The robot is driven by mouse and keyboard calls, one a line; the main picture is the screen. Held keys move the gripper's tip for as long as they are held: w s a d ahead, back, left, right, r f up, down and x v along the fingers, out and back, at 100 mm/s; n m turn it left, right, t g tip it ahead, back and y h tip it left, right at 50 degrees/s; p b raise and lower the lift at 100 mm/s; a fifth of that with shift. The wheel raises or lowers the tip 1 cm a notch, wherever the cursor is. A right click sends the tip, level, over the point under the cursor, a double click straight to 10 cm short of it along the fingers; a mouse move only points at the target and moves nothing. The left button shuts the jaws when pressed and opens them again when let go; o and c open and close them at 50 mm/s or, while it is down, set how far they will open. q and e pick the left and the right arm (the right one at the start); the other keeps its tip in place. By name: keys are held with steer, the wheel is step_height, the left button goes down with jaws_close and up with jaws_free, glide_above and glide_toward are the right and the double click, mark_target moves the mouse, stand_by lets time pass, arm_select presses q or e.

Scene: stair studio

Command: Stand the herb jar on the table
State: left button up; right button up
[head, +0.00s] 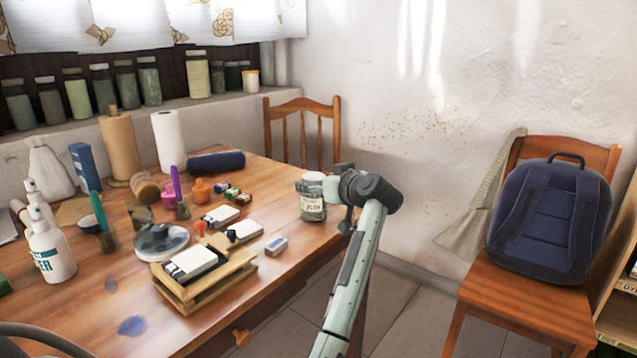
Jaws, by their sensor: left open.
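The herb jar (313,204) is a glass jar with a pale lid, a label and dark green contents. It is upright at the right end of the wooden table (215,272), close to the edge, and its base appears to rest on the tabletop. My left gripper (339,192) is open, right beside the jar on its right side. Its fingers point toward the jar and partly overlap its right edge, so I cannot tell whether they touch it. My right gripper is not in view.
An eraser (276,246), a wooden tray (205,281) and small boxes lie left of the jar. Spray bottles (50,245) and paper rolls (168,140) stand farther left. A chair (303,125) is behind the table. A backpack (549,222) sits on another chair at right.

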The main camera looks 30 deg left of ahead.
arm_select(q)
steer(key=v, duration=1.2)
steer(key=shift+r, duration=0.15)
stand_by(0.6)
